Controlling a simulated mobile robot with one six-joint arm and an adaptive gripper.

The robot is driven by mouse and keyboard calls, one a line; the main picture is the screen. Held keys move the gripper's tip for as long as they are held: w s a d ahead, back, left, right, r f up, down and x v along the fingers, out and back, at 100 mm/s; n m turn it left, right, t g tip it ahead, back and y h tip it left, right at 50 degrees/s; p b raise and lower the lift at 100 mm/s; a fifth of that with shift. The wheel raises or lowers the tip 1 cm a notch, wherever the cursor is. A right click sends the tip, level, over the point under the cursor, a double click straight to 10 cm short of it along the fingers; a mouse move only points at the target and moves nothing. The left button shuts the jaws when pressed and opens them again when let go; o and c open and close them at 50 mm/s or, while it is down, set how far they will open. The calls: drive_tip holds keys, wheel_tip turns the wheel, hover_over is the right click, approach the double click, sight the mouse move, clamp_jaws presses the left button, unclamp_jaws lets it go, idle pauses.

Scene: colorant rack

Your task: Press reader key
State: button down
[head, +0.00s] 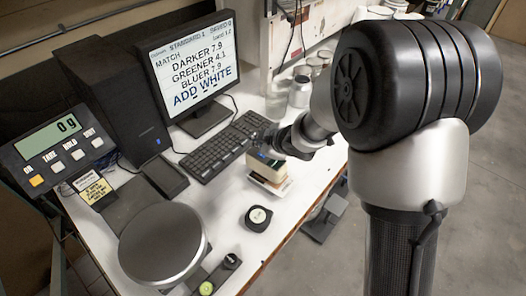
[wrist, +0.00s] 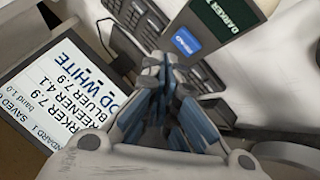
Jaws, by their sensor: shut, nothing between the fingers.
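The reader (head: 270,175) is a small pale device on the white bench, right of the keyboard. In the wrist view its blue READ key (wrist: 186,40) lies beside a dark green screen (wrist: 224,15) reading "DARKER 7.9". My gripper (head: 262,143) is over the reader's far end and hides part of its top in the head view. In the wrist view my gripper (wrist: 166,66) is shut and empty, its blue-grey fingertips together. The tips appear just below the key in the picture; I cannot tell whether they touch the reader.
The monitor (head: 187,70) shows "MATCH" and "ADD WHITE". The keyboard (head: 220,148) lies left of the reader. A round scale pan (head: 162,243) and a scale display (head: 65,145) reading 0 g are at left. A black round puck (head: 258,218) and cans (head: 300,92) stand nearby.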

drive_tip(key=shift+r+p, duration=1.95)
drive_tip(key=shift+r, duration=0.35)
drive_tip(key=shift+f, duration=0.1)
drive_tip(key=s+d+r+m+h+b, duration=0.25)
drive_tip(key=s+d+r+m, duration=0.2)
drive_tip(key=d, duration=0.35)
drive_tip(key=s+d+r+m+h+b, duration=0.25)
drive_tip(key=s+d+r+m, duration=0.2)
drive_tip(key=d, duration=0.25)
drive_tip(key=s+d+m+g+b, duration=0.1)
drive_tip(key=s+m+b, duration=0.1)
drive_tip(key=s, duration=1)
drive_tip(key=s+d+f+m+g+b, duration=0.1)
drive_tip(key=s+m, duration=0.3)
drive_tip(key=s, duration=0.8)
drive_tip(key=shift+s+d+f+m+g+b, duration=0.15)
drive_tip(key=shift+d+m+g+b, duration=0.05)
drive_tip(key=shift+m+g+b, duration=0.25)
